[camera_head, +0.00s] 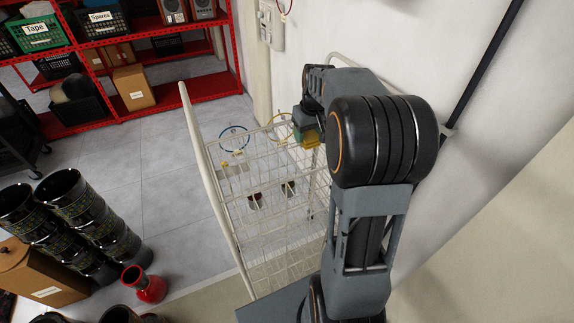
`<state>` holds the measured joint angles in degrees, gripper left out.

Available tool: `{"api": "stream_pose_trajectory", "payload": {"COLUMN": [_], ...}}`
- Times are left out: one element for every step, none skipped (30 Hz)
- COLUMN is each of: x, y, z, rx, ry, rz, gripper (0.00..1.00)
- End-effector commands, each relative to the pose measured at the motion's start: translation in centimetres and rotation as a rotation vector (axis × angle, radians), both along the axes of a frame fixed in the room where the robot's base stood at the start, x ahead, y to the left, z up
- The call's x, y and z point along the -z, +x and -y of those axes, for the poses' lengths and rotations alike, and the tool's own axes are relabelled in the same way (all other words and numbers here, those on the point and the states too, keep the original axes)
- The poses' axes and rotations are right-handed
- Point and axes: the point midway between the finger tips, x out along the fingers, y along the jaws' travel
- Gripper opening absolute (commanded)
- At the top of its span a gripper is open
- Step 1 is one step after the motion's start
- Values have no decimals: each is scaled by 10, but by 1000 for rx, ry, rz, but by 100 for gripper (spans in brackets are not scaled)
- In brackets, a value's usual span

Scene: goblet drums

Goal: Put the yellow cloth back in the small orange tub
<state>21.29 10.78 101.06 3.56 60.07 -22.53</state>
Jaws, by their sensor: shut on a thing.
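My gripper (308,130) is at the far end of my arm, above the far right part of a white wire cart. A small yellow thing, which looks like the yellow cloth (309,140), is at its jaws, and the gripper is shut on it. The fingertips are small and partly hidden by my own arm. I cannot make out the small orange tub. Two small dark containers, one reddish-brown (255,201) and one greyer (289,188), show through the cart's wires, too small to identify.
The white wire cart (218,213) stands below my arm, close to the wall. A blue hoop (234,127) and a yellow hoop show at its far end. Red shelves (180,97) stand behind. Black drums (80,210) and a red vase-like drum (148,287) are at left. Floor between is clear.

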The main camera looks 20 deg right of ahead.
Motion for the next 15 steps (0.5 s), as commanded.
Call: {"api": "stream_pose_trajectory", "payload": {"x": [15,19,23,30,35,41,47,53,60,66,71,78,82,86,91], "y": [0,0,-1,-1,-1,-1,-1,-1,-1,-2,-1,-1,-1,-1,-1], "z": [0,0,-1,-1,-1,-1,-1,-1,-1,-1,-1,-1,-1,-1,-1], "rx": [0,0,-1,-1,-2,-2,-1,-1,-1,-1,-1,-1,-1,-1,-2], "ry": [1,1,1,1,1,1,2,2,2,2,2,2,2,2,1], "rz": [-2,-1,-1,-3,-2,-2,-4,-4,-5,-5,-4,-5,-4,-4,-2], "gripper": [32,32,32,32,32,32,32,32,32,32,32,32,32,32,32]}}
